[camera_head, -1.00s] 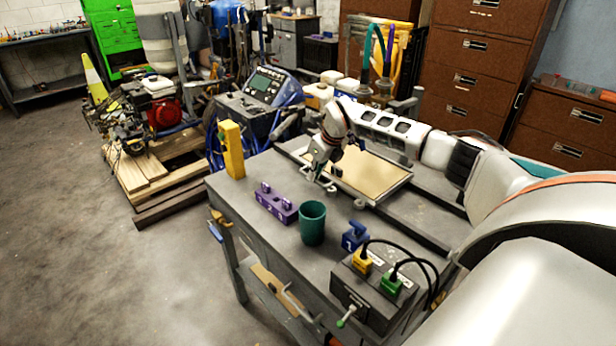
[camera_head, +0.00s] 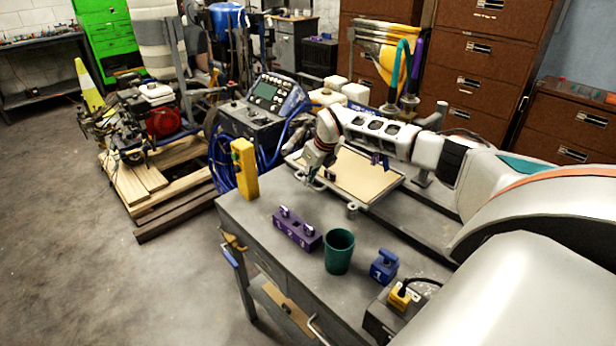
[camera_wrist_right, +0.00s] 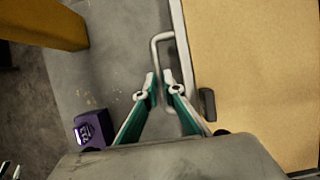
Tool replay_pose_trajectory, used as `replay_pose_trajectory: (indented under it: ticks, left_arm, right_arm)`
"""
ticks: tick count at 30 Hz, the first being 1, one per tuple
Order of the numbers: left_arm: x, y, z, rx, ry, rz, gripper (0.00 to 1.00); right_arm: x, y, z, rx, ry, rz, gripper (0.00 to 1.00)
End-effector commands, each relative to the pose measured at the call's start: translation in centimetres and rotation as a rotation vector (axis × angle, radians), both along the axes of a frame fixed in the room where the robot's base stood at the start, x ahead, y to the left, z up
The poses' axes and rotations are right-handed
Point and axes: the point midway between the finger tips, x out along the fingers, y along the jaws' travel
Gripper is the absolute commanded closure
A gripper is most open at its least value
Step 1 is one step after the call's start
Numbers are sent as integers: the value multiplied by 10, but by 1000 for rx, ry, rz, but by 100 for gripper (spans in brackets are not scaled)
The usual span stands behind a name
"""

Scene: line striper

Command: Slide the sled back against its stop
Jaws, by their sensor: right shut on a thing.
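The sled (camera_head: 357,172) is a flat tan board in a pale frame, lying on dark rails (camera_head: 430,226) on the grey bench. It also fills the right of the right wrist view (camera_wrist_right: 250,70). A pale U-shaped handle (camera_wrist_right: 155,48) stands out from its near edge. My right gripper (camera_head: 312,181) is at this handle; in the right wrist view its fingertips (camera_wrist_right: 159,80) are closed on the handle's bar. The stop cannot be made out, and my arm hides part of the sled's far side. My left gripper is not in view.
On the bench stand a yellow block (camera_head: 244,168), a purple numbered block (camera_head: 297,229), a green cup (camera_head: 339,251) and a blue numbered block (camera_head: 384,266). A box with a yellow plug (camera_head: 398,297) is at the near right. Bare bench lies between the sled and purple block.

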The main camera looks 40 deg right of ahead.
Motion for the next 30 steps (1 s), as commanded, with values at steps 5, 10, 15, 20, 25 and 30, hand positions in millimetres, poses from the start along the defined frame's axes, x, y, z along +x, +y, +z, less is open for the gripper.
replay_pose_trajectory:
  ticks: [5, 10, 15, 20, 25, 30]
  left_arm:
    - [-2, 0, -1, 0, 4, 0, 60]
    - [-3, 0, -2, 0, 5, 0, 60]
    - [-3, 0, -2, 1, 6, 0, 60]
    - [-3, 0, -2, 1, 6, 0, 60]
    - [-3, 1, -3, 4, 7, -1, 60]
    - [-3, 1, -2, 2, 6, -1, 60]
  right_arm:
    - [4, 0, 4, -2, -12, 2, 100]
    - [5, 0, 5, -2, -14, 3, 100]
    - [4, 0, 4, -2, -13, 3, 75]
    - [3, 0, 3, -2, -9, 2, 75]
    - [1, -1, 5, -2, -7, 1, 75]
    - [-6, -2, 23, -4, -9, 3, 75]
